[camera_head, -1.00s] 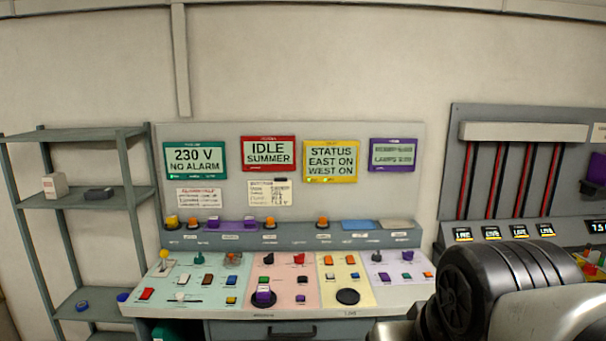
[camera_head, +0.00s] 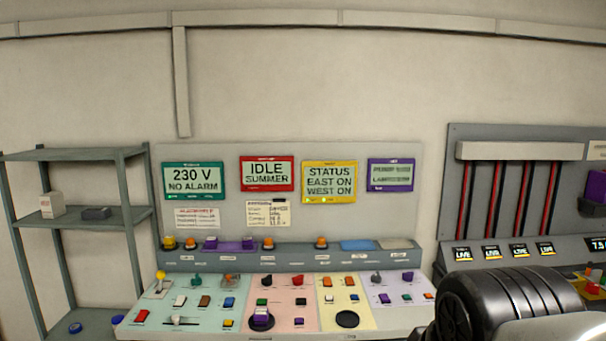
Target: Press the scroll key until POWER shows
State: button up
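The control desk (camera_head: 290,330) has four coloured sections with many small keys. The back panel carries four displays. The green display (camera_head: 194,180) reads 230 V NO ALARM. The red display (camera_head: 267,174) reads IDLE SUMMER. The yellow display (camera_head: 329,181) reads STATUS EAST ON WEST ON. The purple display (camera_head: 391,175) has two lines too blurred to read surely. The key labels are too small to read, so I cannot tell which is the scroll key. My arm shows at the lower right; my gripper's fingers are not in view.
A grey shelf (camera_head: 84,217) stands at the left with small boxes and blue rolls. Paper notes (camera_head: 268,214) hang below the displays. At the right is a grey panel (camera_head: 450,190) with red-striped bars and LIVE labels (camera_head: 491,252). My arm covers part of the right side.

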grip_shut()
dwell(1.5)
